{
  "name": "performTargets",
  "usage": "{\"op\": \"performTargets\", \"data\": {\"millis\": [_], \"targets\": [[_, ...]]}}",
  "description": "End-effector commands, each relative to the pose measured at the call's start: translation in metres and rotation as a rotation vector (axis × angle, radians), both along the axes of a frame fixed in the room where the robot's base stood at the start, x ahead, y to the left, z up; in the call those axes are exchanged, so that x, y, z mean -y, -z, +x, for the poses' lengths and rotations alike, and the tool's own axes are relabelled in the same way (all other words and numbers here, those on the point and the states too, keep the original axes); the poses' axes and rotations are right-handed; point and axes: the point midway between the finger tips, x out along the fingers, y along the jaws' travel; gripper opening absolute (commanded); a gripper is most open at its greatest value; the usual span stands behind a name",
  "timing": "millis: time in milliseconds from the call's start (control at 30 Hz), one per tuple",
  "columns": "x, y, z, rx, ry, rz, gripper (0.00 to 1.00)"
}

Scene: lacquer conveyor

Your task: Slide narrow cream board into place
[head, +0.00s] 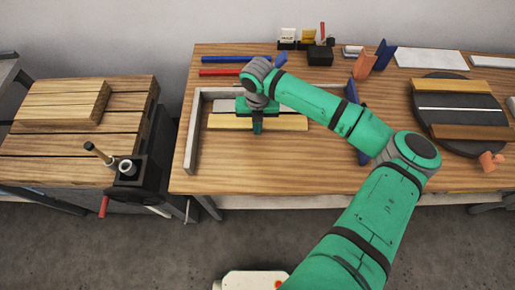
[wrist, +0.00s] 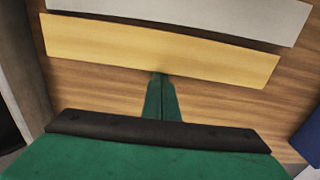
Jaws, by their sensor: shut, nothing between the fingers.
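A narrow pale yellow, cream-like board (head: 286,122) lies on the wooden workbench, and it also shows in the wrist view (wrist: 120,47). A pale grey board (head: 222,106) lies just behind it with a thin gap between; it fills the top of the wrist view (wrist: 200,10). My green gripper (head: 257,128) points down over the middle of the cream board in the head view. In the wrist view its fingertips (wrist: 160,78) are shut and empty, at the cream board's near edge. I cannot tell if they touch it. The gripper hides part of both boards in the head view.
A grey rail (head: 193,135) bounds the boards on the left. Blue pieces (head: 363,157) stand at right. Red (head: 222,72) and blue (head: 228,59) bars lie behind. A dark turntable (head: 460,101) holds brown boards farther right. Bench in front of the cream board is clear.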

Motion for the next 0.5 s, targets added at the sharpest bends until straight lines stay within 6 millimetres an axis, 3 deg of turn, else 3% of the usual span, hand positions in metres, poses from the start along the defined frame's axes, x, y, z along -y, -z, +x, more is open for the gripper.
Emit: {"op": "performTargets", "data": {"millis": [200,500], "targets": [[-0.0003,-0.0002,0.0063,0.001,0.001,0.000,0.00],[0.0003,0.0001,-0.0025,-0.001,0.000,0.000,0.00]]}}
